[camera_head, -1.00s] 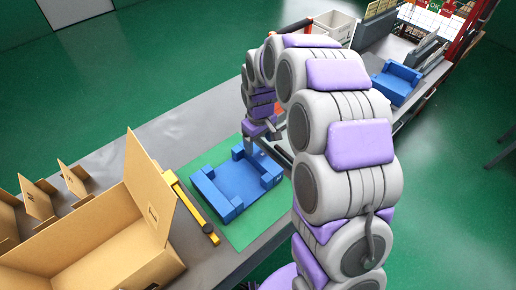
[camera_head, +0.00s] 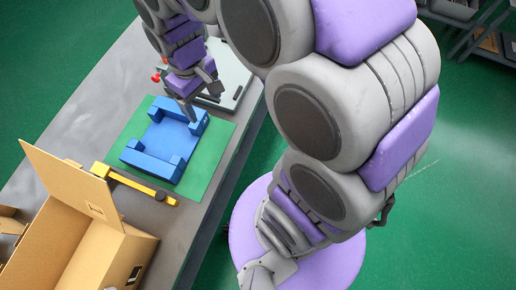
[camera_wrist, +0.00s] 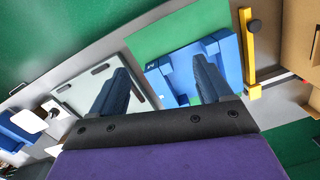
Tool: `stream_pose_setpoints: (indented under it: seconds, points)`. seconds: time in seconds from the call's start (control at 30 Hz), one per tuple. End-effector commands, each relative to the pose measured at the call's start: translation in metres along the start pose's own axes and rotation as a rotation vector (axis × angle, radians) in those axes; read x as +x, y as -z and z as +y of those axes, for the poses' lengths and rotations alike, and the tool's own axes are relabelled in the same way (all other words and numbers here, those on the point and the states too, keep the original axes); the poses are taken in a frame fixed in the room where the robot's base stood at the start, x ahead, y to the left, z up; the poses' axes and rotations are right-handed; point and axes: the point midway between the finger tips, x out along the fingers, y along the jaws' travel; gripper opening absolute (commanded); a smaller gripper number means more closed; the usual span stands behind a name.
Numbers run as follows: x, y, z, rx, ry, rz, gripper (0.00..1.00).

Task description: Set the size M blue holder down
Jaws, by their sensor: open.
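The blue holder (camera_head: 165,138) lies flat on a green mat (camera_head: 205,165) on the grey table, its raised corner blocks upward. It also shows in the wrist view (camera_wrist: 180,84), with a small mark on one edge. My gripper (camera_head: 189,113) is at the holder's far right edge. In the wrist view my gripper (camera_wrist: 163,88) has its fingers spread wide. One finger overlaps the holder there and the other lies over a pale panel. Whether a finger touches the holder I cannot tell.
A yellow and black bar (camera_head: 135,186) lies along the mat's near left side. An open cardboard box (camera_head: 85,235) stands in front of it. The pale panel (camera_wrist: 92,92) lies beside the mat. Another blue holder (camera_wrist: 14,130) shows at the left of the wrist view.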

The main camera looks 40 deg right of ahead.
Motion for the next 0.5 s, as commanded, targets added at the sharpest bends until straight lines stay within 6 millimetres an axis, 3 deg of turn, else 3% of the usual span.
stream_pose_setpoints:
  seconds: [0.03,0.3,0.5]
  points:
    - [-0.004,-0.021,-0.003,0.032,-0.001,-0.004,0.79]
    - [-0.007,-0.124,-0.021,0.210,0.005,-0.050,0.79]
    - [0.000,-0.173,-0.033,0.308,0.012,-0.071,0.79]
